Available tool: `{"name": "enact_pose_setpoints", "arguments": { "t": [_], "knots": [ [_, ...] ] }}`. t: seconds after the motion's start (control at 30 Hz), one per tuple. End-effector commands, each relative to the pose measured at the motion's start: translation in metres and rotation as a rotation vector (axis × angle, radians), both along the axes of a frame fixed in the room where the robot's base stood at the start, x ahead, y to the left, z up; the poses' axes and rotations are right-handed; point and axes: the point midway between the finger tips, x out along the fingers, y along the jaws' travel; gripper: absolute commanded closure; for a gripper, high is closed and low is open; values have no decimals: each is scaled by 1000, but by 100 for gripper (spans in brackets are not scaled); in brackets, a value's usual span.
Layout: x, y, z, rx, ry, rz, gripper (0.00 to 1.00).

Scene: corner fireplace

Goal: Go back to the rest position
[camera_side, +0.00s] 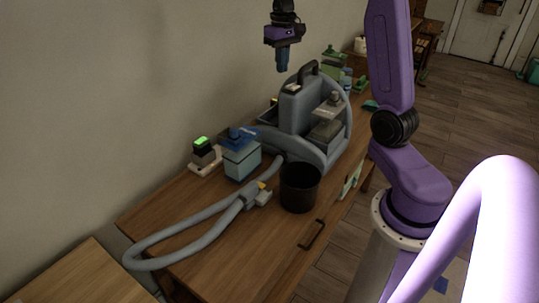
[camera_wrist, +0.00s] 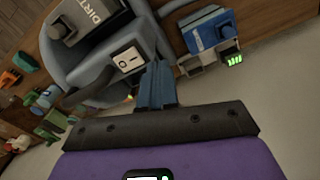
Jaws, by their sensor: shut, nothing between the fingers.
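My gripper (camera_side: 282,66) hangs in the air above the back of the wooden table, pointing down, with its blue fingers together and empty. In the wrist view the blue fingers (camera_wrist: 156,84) are also closed with nothing between them. Below and to the right of it in the side view stands a grey carpet-cleaner machine (camera_side: 294,112) with a dark handle on top. The wrist view shows its white rocker switch (camera_wrist: 128,59) and a tank marked DIRT (camera_wrist: 88,14). The fingers look apart from the machine.
A grey hose (camera_side: 190,244) loops over the table (camera_side: 235,270). A dark bin (camera_side: 300,187), a pale-blue box with a blue top (camera_side: 241,160) and a small device with a green light (camera_side: 203,152) stand around the machine. Several bottles (camera_side: 345,78) stand at the far end. The wall is close behind.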

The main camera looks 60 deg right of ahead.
Motion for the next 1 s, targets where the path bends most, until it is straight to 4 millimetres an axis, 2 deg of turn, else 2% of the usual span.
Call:
{"name": "enact_pose_setpoints", "arguments": {
  "t": [0.03, 0.2, 0.37, 0.5, 0.73, 0.9, 1.0],
  "knots": [
    [-3, 25, -1, -1, -1, 69, 100],
    [-23, 94, -6, -1, -5, 278, 100],
    [-55, 151, -13, -1, -9, 475, 100],
    [-91, 191, -20, 1, -12, 649, 100],
    [-161, 235, -35, 3, -17, 932, 100],
    [-215, 249, -48, 6, -22, 1139, 100],
    [-243, 250, -55, 8, -24, 1249, 100]
  ]
}}
